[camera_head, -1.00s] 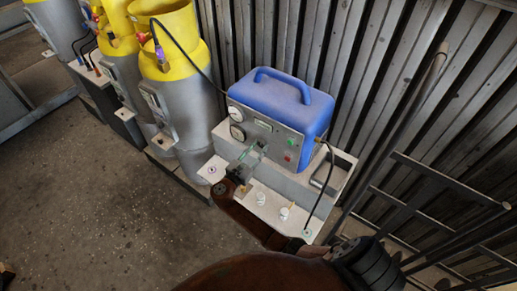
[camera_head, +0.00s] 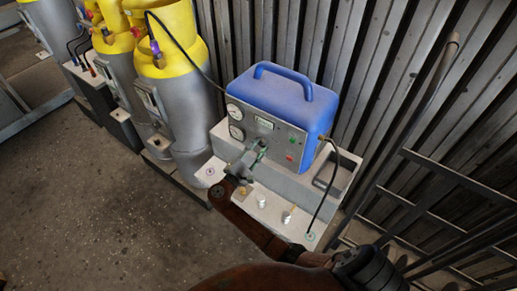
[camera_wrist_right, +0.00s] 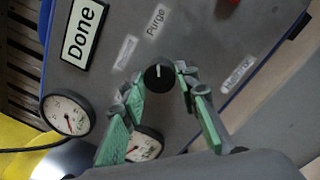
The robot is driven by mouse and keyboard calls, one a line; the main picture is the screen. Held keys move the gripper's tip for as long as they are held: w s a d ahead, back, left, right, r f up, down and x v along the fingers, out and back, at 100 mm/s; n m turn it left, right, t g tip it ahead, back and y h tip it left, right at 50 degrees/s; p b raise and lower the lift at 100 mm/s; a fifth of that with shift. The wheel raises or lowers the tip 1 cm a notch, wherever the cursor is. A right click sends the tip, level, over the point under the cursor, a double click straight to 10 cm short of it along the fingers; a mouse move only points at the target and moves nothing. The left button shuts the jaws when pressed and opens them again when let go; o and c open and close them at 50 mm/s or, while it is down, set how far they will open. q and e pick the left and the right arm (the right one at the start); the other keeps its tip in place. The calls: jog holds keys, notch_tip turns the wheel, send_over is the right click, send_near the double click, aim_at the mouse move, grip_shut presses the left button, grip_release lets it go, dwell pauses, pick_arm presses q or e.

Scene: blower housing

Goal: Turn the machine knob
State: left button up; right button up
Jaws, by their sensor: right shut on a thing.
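The blue machine (camera_head: 282,95) with a grey front panel stands on a pale base. The black knob (camera_wrist_right: 157,78) sits on the panel in the right wrist view, its white mark pointing up in the picture, towards the "Purge" label (camera_wrist_right: 156,20). My right gripper (camera_wrist_right: 162,84) is shut on the knob, one green-padded finger on each side. In the head view my right gripper (camera_head: 248,157) is at the lower part of the panel and hides the knob. The panel display (camera_wrist_right: 85,32) reads "Done". My left gripper is not in view.
Two round gauges (camera_head: 236,132) are on the panel's left side. Yellow-topped grey cylinders (camera_head: 178,90) stand at the left. A black hose (camera_head: 326,195) hangs at the machine's right. A corrugated wall is behind, and metal railings (camera_head: 440,185) are at the right.

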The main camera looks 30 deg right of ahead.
jog(key=shift+m, duration=0.3)
jog(key=o, duration=1.1)
jog(key=shift+o, duration=0.2)
jog(key=v, duration=1.2)
